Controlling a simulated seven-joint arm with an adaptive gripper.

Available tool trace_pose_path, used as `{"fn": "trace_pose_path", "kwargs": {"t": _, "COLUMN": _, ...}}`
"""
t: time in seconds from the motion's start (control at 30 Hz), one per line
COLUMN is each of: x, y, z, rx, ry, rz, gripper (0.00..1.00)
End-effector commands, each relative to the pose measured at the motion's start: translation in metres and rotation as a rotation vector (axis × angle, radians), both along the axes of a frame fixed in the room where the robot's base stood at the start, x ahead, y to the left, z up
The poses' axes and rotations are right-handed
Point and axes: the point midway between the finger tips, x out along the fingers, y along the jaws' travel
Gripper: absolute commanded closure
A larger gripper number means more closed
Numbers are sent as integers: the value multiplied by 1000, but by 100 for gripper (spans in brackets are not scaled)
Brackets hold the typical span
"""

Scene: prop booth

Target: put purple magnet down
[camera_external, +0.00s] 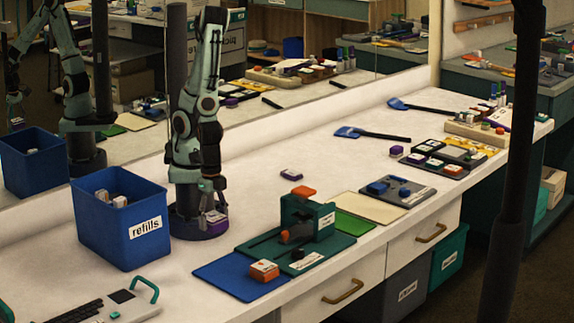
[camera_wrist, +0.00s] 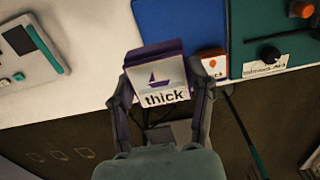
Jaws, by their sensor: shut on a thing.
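My gripper (camera_external: 212,208) points down close to my base, right of the blue refills bin. In the wrist view, the two fingers of my gripper (camera_wrist: 161,88) are shut on the sides of a purple magnet (camera_wrist: 158,66). The magnet has a white face with a sailboat picture and the word "thick". It shows small between the fingers in the external view (camera_external: 215,216). I cannot tell its height above the counter. Another purple magnet (camera_external: 291,174) lies alone on the white counter, and a purple block (camera_external: 396,151) sits farther right.
The blue bin (camera_external: 105,245) holds several pale items. A blue mat (camera_external: 232,281) bears an orange block (camera_external: 264,269), beside a green press (camera_external: 308,218). Trays and brushes lie farther right. A mirror backs the counter.

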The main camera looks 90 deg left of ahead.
Motion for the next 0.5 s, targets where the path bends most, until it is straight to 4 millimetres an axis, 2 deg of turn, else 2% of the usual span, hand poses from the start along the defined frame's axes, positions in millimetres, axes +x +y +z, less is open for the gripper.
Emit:
{"fn": "trace_pose_path", "kwargs": {"t": 0.13, "x": 1, "y": -1, "z": 27, "rx": -6, "ry": -6, "rz": 3, "gripper": 83}}
{"fn": "trace_pose_path", "kwargs": {"t": 0.33, "x": 2, "y": -1, "z": 58, "rx": -5, "ry": -5, "rz": 4, "gripper": 83}}
{"fn": "trace_pose_path", "kwargs": {"t": 0.5, "x": 36, "y": 3, "z": 56, "rx": -5, "ry": 6, "rz": 143, "gripper": 83}}
